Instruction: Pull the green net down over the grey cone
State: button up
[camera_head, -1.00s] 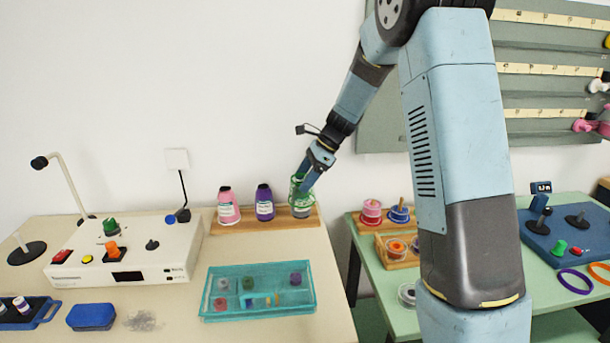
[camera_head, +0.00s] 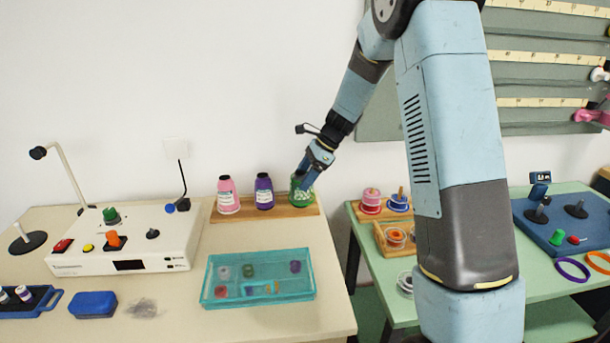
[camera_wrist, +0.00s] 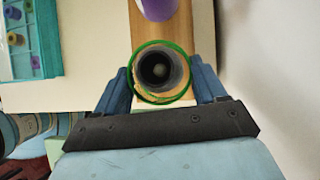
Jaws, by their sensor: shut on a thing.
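The green net (camera_head: 300,199) is around the grey cone, at the right end of a wooden rack in the head view. It covers the cone down close to its base. In the wrist view the net's green rim (camera_wrist: 134,66) encircles the grey cone (camera_wrist: 152,66), seen from above with its dark hollow top. My gripper (camera_head: 305,184) comes down over the cone from above. In the wrist view its two blue fingers stand on either side of the net, and the gripper (camera_wrist: 163,80) is shut on the net. The fingers hide part of the net in the head view.
A purple cone (camera_head: 264,194) stands close to the left of the netted cone, and a pink cone (camera_head: 228,196) farther left on the wooden rack (camera_head: 237,215). A teal tray (camera_head: 213,292) with small spools lies in front. The wall is close behind.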

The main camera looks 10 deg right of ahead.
dwell(0.4)
jog(key=o, duration=1.1)
jog(key=shift+r, duration=0.1)
jog(key=v, duration=1.3)
jog(key=shift+d+r, duration=0.2)
